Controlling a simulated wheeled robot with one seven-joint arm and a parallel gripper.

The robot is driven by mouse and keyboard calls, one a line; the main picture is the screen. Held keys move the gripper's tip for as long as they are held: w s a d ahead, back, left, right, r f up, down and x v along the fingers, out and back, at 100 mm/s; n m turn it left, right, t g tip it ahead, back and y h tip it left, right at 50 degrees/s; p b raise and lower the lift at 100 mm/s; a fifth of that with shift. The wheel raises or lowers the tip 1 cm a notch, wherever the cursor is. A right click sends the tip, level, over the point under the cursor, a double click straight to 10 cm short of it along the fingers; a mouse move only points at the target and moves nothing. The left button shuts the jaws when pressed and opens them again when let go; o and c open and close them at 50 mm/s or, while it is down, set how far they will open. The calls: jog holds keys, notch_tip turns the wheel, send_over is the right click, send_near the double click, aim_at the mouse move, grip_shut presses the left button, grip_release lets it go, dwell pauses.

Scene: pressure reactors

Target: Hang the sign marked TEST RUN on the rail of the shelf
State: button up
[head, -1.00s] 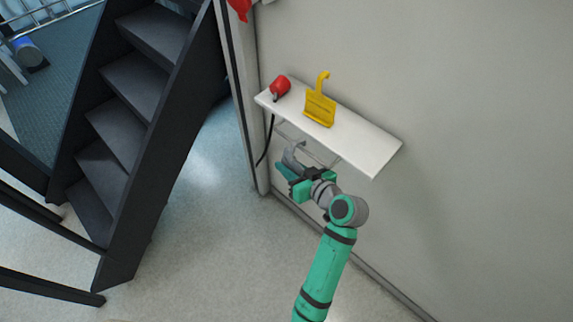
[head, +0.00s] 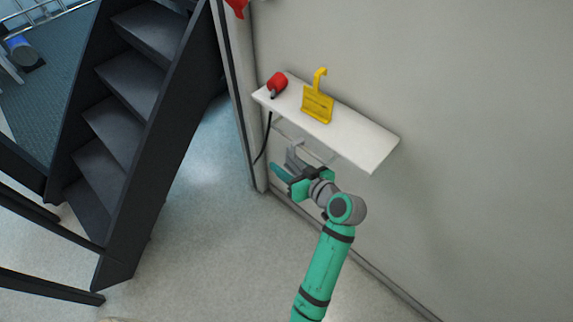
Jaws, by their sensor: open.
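A yellow sign (head: 318,104) with a hooked top stands on the white shelf (head: 372,148) against the wall. Its lettering is too small to read. A thin grey rail (head: 318,158) runs below the front edge of the shelf, partly hidden by my arm. My gripper (head: 283,163) is open in front of and below the shelf, near the left part of the rail. Nothing shows between its fingers, and it is apart from the sign.
A red object (head: 278,83) sits at the left end of the shelf, with a black cord (head: 264,140) hanging below that end. Dark stairs (head: 128,120) stand at left. The floor (head: 205,235) between stairs and wall is clear.

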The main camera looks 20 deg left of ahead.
jog(key=v, duration=1)
jog(key=shift+d, duration=0.3)
jog(key=shift+s+r, duration=0.1)
jog(key=shift+s, duration=0.05)
jog(key=s+d+f+m+t+h, duration=0.3)
jog(key=s+d+f+m+h, duration=0.15)
jog(key=s+f, duration=0.2)
jog(key=s+d+f+m+t+h, duration=0.2)
jog(key=s+d+f+m+h, duration=0.3)
jog(key=f, duration=0.3)
jog(key=s+r+t, duration=0.1)
jog(key=s+r, duration=0.2)
jog(key=s, duration=0.3)
jog(key=s+d+r+t+h, duration=0.1)
jog(key=s+r, duration=0.2)
jog(key=s, duration=0.3)
jog(key=s+r+t+h, duration=0.1)
jog(key=s+r, duration=0.2)
jog(key=s, duration=0.3)
jog(key=shift+d+t, duration=0.25)
jog(key=shift+t, duration=0.05)
jog(key=shift+w, duration=0.1)
